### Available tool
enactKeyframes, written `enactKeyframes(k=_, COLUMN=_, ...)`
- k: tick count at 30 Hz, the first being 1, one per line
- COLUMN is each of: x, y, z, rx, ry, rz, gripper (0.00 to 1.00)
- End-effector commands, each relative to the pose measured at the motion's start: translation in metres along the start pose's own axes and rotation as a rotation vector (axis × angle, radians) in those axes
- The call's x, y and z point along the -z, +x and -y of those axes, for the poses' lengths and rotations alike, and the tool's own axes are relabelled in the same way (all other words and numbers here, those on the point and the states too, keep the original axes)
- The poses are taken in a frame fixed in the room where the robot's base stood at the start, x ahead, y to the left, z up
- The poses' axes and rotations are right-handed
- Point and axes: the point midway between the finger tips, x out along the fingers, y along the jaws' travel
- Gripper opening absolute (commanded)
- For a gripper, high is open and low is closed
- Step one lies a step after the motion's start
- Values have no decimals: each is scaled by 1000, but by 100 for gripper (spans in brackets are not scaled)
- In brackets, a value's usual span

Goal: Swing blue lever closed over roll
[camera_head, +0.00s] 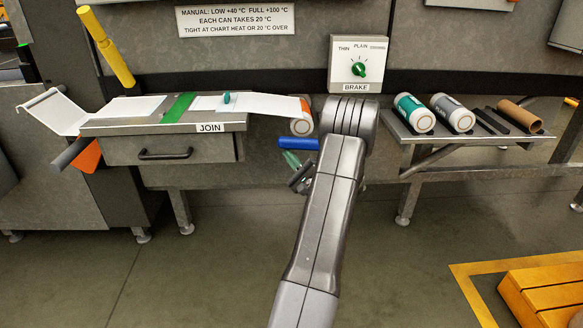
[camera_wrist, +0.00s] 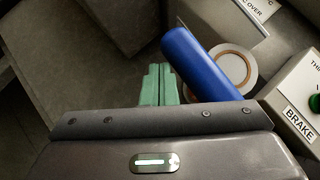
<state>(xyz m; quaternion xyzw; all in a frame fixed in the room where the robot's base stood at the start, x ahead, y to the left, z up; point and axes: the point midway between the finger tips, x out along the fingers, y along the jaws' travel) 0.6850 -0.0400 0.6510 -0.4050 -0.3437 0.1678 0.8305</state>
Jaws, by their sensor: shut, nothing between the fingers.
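The blue lever (camera_head: 298,143) lies roughly level below the end of the join table, just left of my arm in the head view. In the wrist view the blue lever (camera_wrist: 202,66) slants across in front of the roll (camera_wrist: 236,68), hiding part of its end face. The roll (camera_head: 302,122) sits at the table's right end with the white web running onto it. My gripper (camera_wrist: 158,84) has green fingers shut together and empty, just left of the lever in the wrist view. I cannot tell whether they touch it. In the head view my gripper (camera_head: 291,159) is partly hidden.
The join table (camera_head: 160,124) with a drawer stands left. The brake box (camera_head: 357,66) is on the wall behind my arm. A shelf (camera_head: 430,137) at right holds two spare rolls (camera_head: 414,112), dark bars and a brown tube (camera_head: 520,114). A yellow step (camera_head: 545,292) stands on the floor at lower right.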

Motion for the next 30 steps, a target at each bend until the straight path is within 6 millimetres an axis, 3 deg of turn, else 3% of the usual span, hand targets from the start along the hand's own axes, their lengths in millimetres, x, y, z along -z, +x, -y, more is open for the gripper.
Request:
enactKeyframes(k=6, x=-13, y=13, z=20, rx=1, ry=-2, rz=2, gripper=0)
enactKeyframes(k=15, x=-23, y=22, z=39, rx=134, ry=132, rz=2, gripper=0)
enactKeyframes(k=30, x=-26, y=26, z=50, rx=199, ry=197, rz=1, gripper=0)
